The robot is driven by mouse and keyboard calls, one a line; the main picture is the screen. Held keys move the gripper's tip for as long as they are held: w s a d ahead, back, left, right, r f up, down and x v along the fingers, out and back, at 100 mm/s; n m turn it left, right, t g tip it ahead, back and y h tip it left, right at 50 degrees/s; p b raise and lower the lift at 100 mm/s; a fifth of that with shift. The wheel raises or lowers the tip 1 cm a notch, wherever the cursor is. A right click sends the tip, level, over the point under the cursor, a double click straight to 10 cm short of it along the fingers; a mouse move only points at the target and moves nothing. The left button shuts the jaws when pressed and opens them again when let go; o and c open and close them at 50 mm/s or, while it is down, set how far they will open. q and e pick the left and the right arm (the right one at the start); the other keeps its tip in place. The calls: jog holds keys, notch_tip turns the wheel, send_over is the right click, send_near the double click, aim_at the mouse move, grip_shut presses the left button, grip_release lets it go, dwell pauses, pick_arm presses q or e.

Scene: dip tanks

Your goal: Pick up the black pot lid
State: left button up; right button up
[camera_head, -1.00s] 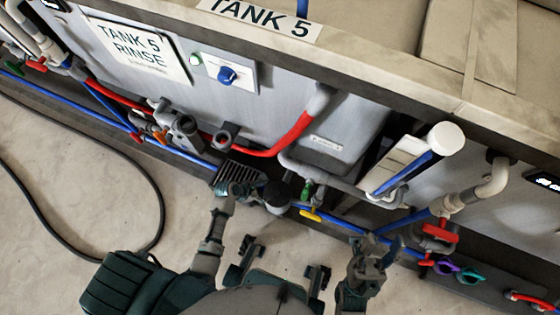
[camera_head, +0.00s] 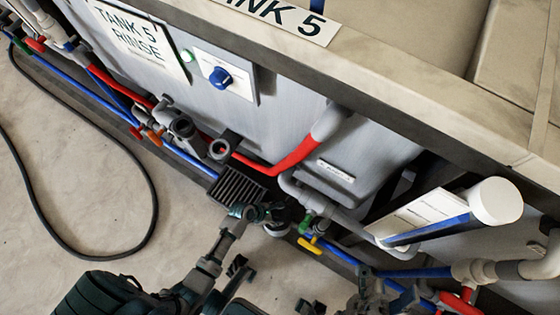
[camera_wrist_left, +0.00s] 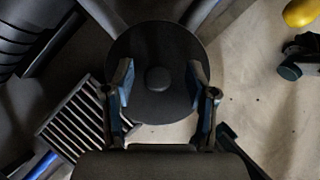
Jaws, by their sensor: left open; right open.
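The black pot lid (camera_wrist_left: 150,45) is a dark round disc with a round knob (camera_wrist_left: 157,79) at its middle in the left wrist view. In the head view the lid (camera_head: 289,212) is small, dark and partly hidden by my left gripper (camera_head: 266,212). In the left wrist view my left gripper (camera_wrist_left: 160,80) is open, with one finger on each side of the knob, over the lid. I see a gap between the fingers and the knob. My right gripper (camera_head: 345,302) is open at the bottom edge of the head view, away from the lid and partly cut off.
A slotted grate (camera_head: 237,186) lies beside the lid. A white cylinder (camera_head: 495,202) stands out at the right. The floor (camera_head: 80,170) at the left is mostly clear.

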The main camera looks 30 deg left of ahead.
pick_arm(q)
jog(key=shift+a, duration=0.3)
jog(key=c, duration=0.9)
grip_shut()
jog(key=shift+d, duration=0.1)
